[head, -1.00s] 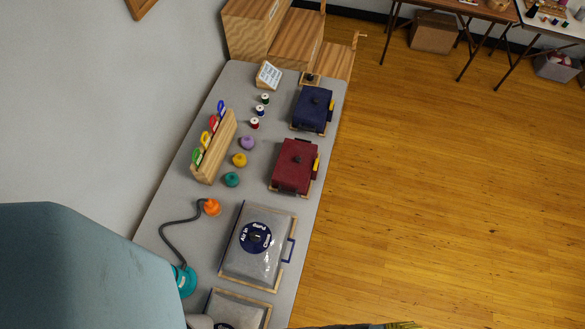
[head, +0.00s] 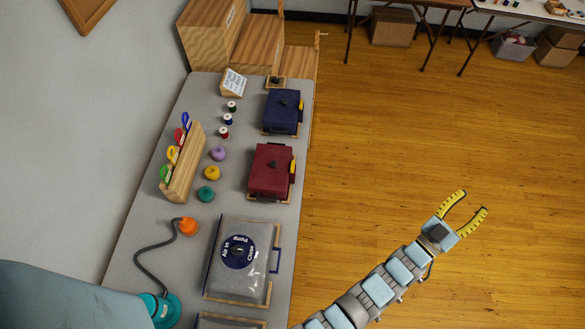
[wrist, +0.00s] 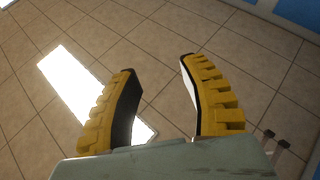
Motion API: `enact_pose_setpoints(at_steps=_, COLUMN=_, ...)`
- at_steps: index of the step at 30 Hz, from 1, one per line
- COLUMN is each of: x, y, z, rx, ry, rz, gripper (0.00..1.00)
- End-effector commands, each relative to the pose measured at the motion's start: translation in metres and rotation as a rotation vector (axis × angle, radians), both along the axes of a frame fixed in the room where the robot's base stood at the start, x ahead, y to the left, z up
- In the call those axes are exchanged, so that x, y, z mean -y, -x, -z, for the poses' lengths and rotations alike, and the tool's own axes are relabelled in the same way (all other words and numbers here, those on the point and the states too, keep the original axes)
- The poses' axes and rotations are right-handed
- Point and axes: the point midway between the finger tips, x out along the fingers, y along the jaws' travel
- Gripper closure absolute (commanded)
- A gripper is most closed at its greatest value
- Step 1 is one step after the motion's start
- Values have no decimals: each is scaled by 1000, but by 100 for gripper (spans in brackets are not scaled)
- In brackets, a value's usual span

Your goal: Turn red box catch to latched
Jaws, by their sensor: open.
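The red box (head: 268,180) sits on the grey table near its right edge, in the head view. It has a dark knob on its lid, and a yellow catch (head: 292,172) on its right side. I cannot tell the catch's exact position. My gripper (head: 467,207) is open and empty, out over the wooden floor, well to the right of the red box.
A blue box (head: 283,112) with a yellow catch stands behind the red box. A grey vacuum bag (head: 222,278) lies in front of it. Yarn balls, spools and a wooden rack (head: 183,165) are to its left. Open floor lies right of the table (head: 150,210).

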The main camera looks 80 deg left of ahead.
Motion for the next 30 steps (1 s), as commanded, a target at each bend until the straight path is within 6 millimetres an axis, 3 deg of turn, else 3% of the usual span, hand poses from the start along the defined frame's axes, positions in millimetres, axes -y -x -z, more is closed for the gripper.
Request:
enact_pose_setpoints(at_steps=1, x=-27, y=-12, z=14, rx=-45, ry=31, rz=-26, gripper=56)
enact_pose_setpoints(at_steps=6, x=-105, y=-41, z=55, rx=-220, ry=155, rz=-88, gripper=56)
enact_pose_setpoints(at_steps=14, x=-216, y=-51, z=114, rx=-476, ry=358, rz=-162, gripper=56)
enact_pose_setpoints(at_steps=19, x=-280, y=-34, z=145, rx=-633, ry=500, rz=-199, gripper=56)
enact_pose_setpoints(at_steps=23, x=-322, y=-9, z=167, rx=-756, ry=612, rz=-226, gripper=56)
enact_pose_setpoints(at_steps=30, x=-383, y=62, z=191, rx=-971, ry=823, rz=-270, gripper=56)
